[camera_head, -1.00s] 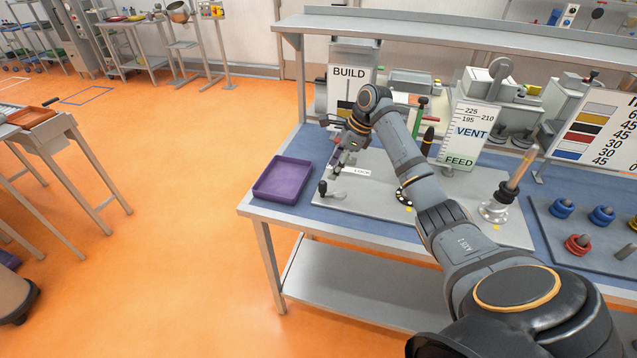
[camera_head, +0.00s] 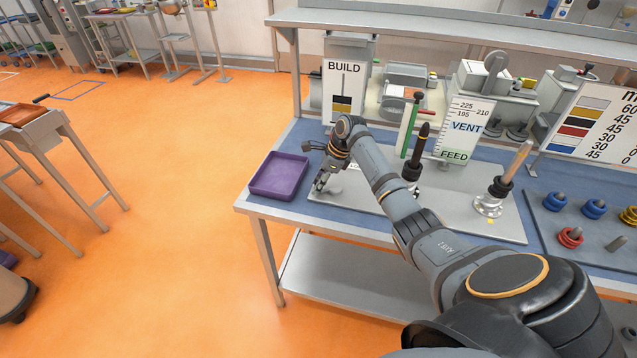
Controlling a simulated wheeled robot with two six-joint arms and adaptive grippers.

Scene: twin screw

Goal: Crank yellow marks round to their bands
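My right gripper (camera_head: 321,184) is low over the left end of a grey plate (camera_head: 455,212) on the bench. Its fingers point down where a small dark-knobbed crank stood in the earlier view, and they now largely cover it. Whether they are closed on the knob is too small to tell. A dark upright post (camera_head: 413,160) stands mid-plate, partly behind my forearm. A post with a wooden handle (camera_head: 514,165) stands in a silver base at the right. A small yellow mark (camera_head: 490,221) shows by that base. My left gripper is out of view.
A purple tray (camera_head: 279,178) lies left of the plate. Behind stand a BUILD sign (camera_head: 343,92), a VENT/FEED scale board (camera_head: 466,130) and a colour chart (camera_head: 592,125). Blue and red rings (camera_head: 570,237) sit on pegs at the right. My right arm crosses above the plate.

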